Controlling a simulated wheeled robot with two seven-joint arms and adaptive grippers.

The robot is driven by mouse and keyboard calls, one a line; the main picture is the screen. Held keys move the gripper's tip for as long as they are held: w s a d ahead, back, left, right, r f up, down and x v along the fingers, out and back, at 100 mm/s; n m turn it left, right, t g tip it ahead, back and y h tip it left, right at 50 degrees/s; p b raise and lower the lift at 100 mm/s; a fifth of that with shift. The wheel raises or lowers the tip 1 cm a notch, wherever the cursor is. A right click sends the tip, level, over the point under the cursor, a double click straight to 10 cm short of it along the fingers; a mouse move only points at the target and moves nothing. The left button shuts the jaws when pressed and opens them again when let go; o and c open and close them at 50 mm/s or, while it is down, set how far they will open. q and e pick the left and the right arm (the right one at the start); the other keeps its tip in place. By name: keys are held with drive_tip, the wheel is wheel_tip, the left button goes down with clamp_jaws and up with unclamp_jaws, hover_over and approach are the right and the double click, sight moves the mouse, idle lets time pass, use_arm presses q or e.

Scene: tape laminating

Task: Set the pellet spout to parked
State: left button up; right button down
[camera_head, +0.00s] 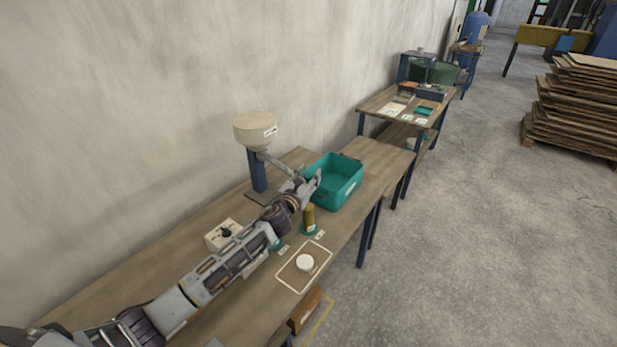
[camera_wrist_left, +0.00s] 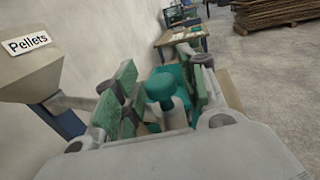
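The pellet hopper (camera_head: 256,130) is a cream funnel on a blue post at the back of the bench; its "Pellets" label shows in the left wrist view (camera_wrist_left: 28,45). A thin grey spout (camera_head: 277,163) slopes from it toward the teal bin (camera_head: 338,178). My left gripper (camera_head: 311,181) is at the spout's outer end, beside the bin. In the left wrist view its green-padded fingers (camera_wrist_left: 158,98) are apart. A teal-capped knob (camera_wrist_left: 160,86) stands between them, with gaps visible; contact cannot be told. The spout's tip is partly hidden by the gripper. My right gripper is out of view.
A control box (camera_head: 223,234) with a dark knob sits on the wooden bench left of my arm. The wall runs close behind the bench.

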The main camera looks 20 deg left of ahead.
use_arm(q)
clamp_jaws()
drive_tip(key=shift+w, duration=0.1)
